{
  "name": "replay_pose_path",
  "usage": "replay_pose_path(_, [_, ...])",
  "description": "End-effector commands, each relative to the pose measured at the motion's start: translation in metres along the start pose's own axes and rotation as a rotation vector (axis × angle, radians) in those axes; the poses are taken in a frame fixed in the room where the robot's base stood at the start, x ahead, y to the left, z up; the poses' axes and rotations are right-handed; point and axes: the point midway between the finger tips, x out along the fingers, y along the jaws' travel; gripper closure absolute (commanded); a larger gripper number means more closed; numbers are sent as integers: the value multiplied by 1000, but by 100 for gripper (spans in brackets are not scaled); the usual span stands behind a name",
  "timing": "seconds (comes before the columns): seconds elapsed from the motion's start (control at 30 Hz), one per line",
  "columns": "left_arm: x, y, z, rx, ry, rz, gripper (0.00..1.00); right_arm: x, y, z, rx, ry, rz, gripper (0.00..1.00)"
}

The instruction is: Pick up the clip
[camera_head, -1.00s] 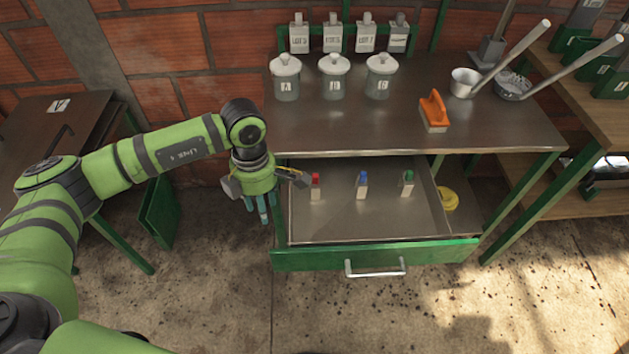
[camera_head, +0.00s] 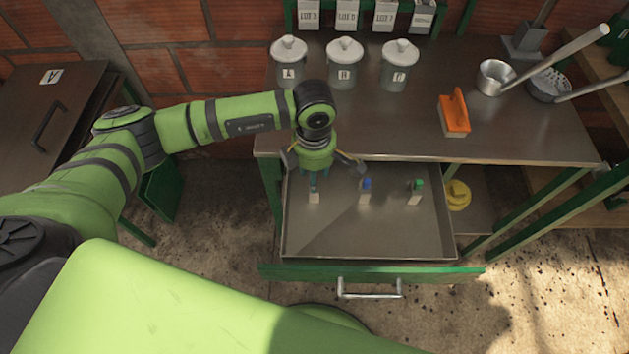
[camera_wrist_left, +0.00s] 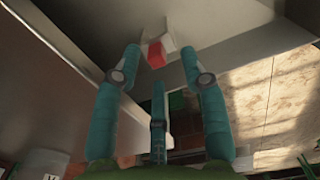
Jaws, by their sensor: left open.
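Several small pale clips with coloured tops stand in the open drawer (camera_head: 430,235). The one under my left gripper (camera_head: 314,183) shows only its pale lower part (camera_head: 314,197) in the head view. In the left wrist view its red top (camera_wrist_left: 155,54) shows just beyond the fingertips. The blue-topped clip (camera_head: 365,192) and the green-topped clip (camera_head: 415,193) stand to the right, clear of the gripper. The left gripper's teal fingers are spread around empty space, above the red-topped clip. My right gripper is not in view.
The steel counter (camera_head: 420,140) overhangs the back of the drawer, close to my left wrist. Lidded jars, including one marked H (camera_head: 345,65), and an orange-handled brush (camera_head: 455,112) stand on it. The drawer's front is bare inside, behind its green front panel (camera_head: 420,273).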

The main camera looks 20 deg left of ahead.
Motion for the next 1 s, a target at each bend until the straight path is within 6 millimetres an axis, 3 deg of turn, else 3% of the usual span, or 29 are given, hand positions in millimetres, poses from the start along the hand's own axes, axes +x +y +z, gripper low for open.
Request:
replay_pose_path(0.2, [24, 0, 0, -1, 0, -1, 57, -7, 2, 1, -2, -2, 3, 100])
replay_pose_path(0.43, [26, 0, 0, 0, -1, 1, 57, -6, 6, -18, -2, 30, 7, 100])
replay_pose_path(0.47, [26, 0, 0, 0, -1, 1, 65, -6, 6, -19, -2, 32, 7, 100])
replay_pose_path(0.53, [26, 0, 0, 0, -1, 1, 93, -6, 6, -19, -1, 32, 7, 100])
replay_pose_path(0.57, [26, 0, 0, -1, -1, 1, 100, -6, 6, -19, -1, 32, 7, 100])
replay_pose_path(1.0, [21, 1, 0, -1, -1, 1, 100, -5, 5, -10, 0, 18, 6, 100])
